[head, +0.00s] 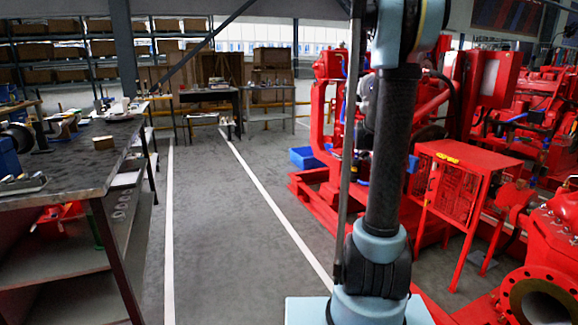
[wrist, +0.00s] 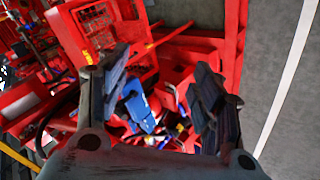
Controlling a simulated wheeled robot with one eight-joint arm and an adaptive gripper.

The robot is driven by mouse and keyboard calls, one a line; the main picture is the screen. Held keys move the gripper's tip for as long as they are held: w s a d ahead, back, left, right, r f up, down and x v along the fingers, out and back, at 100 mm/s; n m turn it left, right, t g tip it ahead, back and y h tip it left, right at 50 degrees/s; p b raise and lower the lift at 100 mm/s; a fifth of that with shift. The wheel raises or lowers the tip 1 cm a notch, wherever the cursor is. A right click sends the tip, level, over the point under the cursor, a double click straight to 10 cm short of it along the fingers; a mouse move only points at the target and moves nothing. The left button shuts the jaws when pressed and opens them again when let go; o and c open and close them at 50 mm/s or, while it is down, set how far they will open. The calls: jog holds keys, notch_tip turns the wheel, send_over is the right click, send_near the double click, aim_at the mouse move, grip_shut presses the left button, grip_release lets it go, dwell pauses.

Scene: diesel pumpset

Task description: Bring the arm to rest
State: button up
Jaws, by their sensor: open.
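My gripper (wrist: 156,95) shows in the wrist view with its two dark ribbed fingers spread apart. Nothing is held between them. Beyond the fingers lie red pumpset parts and a blue part (wrist: 139,106) with cables, set behind the fingertips. In the head view my arm rises in front of the red machinery, and its upper end leaves the top of the picture. My gripper is not visible in the head view.
Red pumpsets (head: 335,130) and a red cage-like box (head: 452,195) stand on the right, close to my arm. A workbench (head: 75,168) with tools is at the left. A grey floor aisle (head: 215,225) with white lines lies clear between them.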

jog(key=s+a+f+y, duration=0.2)
jog(key=s+a, duration=0.6)
jog(key=s, duration=0.3)
jog(key=s+a+f+g+y, duration=0.1)
jog(key=s+a+f+y, duration=0.2)
jog(key=s+a, duration=0.5)
jog(key=s+a+f+g+y, duration=0.1)
jog(key=s+a, duration=0.7)
jog(key=s, duration=0.8)
notch_tip(320, 180, down, 2)
jog(key=shift+f+n+y, duration=0.15)
jog(key=shift+n+y, duration=0.15)
jog(key=shift+y, duration=0.6)
